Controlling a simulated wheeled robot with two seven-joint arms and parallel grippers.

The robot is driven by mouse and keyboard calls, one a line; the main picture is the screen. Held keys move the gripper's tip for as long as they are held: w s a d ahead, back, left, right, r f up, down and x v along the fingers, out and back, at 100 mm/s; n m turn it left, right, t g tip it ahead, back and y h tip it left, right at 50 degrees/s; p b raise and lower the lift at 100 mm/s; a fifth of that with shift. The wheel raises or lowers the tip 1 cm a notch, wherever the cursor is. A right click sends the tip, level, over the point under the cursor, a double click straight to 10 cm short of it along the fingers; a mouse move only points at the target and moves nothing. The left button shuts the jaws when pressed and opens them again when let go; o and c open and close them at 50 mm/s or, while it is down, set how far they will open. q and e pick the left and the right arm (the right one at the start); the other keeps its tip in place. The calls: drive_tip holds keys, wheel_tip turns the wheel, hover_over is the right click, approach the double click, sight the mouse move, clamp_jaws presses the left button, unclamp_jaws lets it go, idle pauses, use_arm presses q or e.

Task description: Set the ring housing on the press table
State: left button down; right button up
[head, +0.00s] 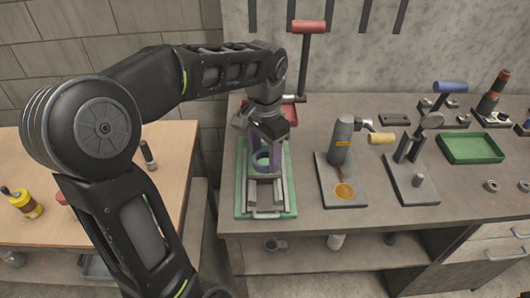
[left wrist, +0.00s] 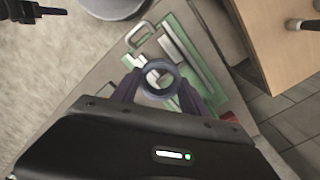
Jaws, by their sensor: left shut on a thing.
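The ring housing (left wrist: 160,79) is a dark blue-grey ring held between the fingers of my left gripper (left wrist: 158,90). In the head view the ring (head: 262,159) shows low between the purple fingers of the left gripper (head: 265,150). It is over the green-based press (head: 241,205), which has grey metal rails and a front handle. The press's red lever (head: 307,27) stands up behind. Whether the ring touches the press table beneath is hard to tell. A dark part at the top left of the left wrist view looks like my right gripper (left wrist: 38,11); its jaws are unclear.
On the grey bench (head: 310,215), right of the press, stand a grey fixture with a tan-handled lever (head: 340,145), a blue-handled toggle clamp (head: 415,150) and a green tray (head: 470,148). A wooden table (head: 180,150) is at the left, with a gap between.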

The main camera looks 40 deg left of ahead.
use_arm(q)
wheel_tip(320, 180, down, 4)
drive_tip(key=b, duration=0.2)
drive_tip(key=shift+f+b, duration=0.2)
drive_tip(key=shift+b, duration=0.2)
idle(0.9)
drive_tip(key=shift+f+b, duration=1.85)
drive_tip(key=shift+f, duration=0.85)
idle(2.3)
idle(1.3)
